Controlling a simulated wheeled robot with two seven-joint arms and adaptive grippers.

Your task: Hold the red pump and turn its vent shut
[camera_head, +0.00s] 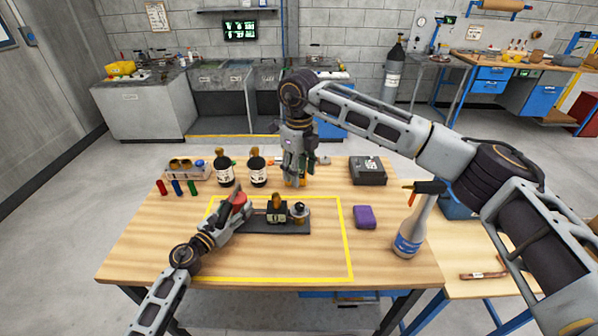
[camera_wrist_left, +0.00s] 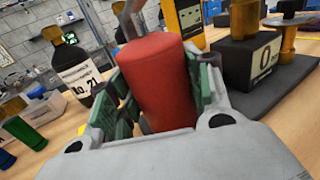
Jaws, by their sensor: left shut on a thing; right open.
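The red pump (camera_wrist_left: 160,80) is a red cylinder between the green-padded fingers of my left gripper (camera_wrist_left: 150,105), which is shut on it. A grey metal piece (camera_wrist_left: 128,20) stands at its far end; I cannot tell if this is the vent. In the head view the pump (camera_head: 239,199) shows as a small red patch at my left gripper (camera_head: 236,204), by the left end of a dark base. My right gripper (camera_head: 295,172) points down behind the base, open, close to an orange-yellow object (camera_head: 302,182). Its fingertips are hard to make out, and the vent's position is not discernible.
The dark base (camera_head: 262,228) carries a block with an amber part (camera_head: 276,203) and a round silver-black part (camera_head: 299,212). Dark labelled bottles (camera_head: 224,172) stand behind. A purple block (camera_head: 365,217), a spray bottle (camera_head: 410,235) and a dark box (camera_head: 367,171) are right. The front tabletop is clear.

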